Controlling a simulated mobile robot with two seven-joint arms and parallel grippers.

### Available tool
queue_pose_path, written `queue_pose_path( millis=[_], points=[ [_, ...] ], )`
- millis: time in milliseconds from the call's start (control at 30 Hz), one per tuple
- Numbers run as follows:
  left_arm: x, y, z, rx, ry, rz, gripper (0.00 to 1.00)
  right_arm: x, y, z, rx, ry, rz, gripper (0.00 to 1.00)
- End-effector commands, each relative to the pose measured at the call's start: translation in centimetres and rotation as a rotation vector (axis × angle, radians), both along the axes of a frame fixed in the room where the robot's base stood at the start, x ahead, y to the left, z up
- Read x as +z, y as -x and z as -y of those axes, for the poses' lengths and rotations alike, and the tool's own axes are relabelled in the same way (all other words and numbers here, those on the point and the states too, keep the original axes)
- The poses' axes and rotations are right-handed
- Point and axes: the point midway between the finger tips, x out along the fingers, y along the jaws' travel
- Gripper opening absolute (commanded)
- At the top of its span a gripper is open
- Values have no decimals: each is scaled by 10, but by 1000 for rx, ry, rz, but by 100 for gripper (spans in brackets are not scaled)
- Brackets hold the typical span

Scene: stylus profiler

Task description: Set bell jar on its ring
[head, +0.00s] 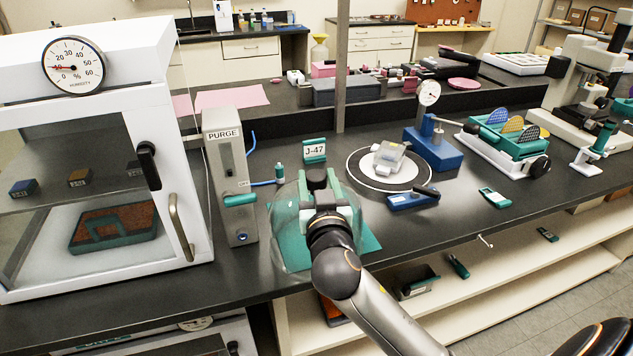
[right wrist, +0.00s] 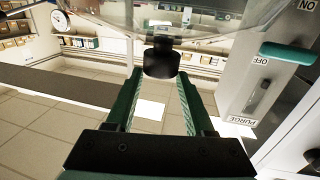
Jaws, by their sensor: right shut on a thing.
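The clear bell jar (head: 290,245) is over the teal mat (head: 366,240) at the bench's front; I cannot tell whether it touches the mat. My right gripper (head: 319,184) is shut on its black knob, which shows between the fingers in the right wrist view (right wrist: 160,60). The clear glass also shows there (right wrist: 170,18). My left gripper is not in view.
The PURGE box (head: 222,160) and glass-fronted cabinet (head: 150,70) stand left of the jar. A blue tool (head: 410,198) lies at the ring's front edge. The blue dial-gauge stand (head: 435,150) is at the ring's right.

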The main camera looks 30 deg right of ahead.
Motion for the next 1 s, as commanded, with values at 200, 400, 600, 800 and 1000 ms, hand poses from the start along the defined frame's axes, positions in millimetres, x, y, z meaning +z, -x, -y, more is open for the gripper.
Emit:
queue_pose_path(
  millis=[200, 400, 600, 800, 1000],
  points=[
    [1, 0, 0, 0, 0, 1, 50, 3, 0, 0, 1, 1, 5, 0],
    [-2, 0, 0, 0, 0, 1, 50, -2, 0, 0, 0, 0, -1, 60],
    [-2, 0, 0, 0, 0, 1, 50, -2, 0, 0, 0, 0, -1, 83],
    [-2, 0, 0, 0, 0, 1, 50, -2, 0, 0, 0, 0, -1, 83],
    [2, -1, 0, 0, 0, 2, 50, 1, -1, 0, 1, 0, -1, 83]
  ],
)
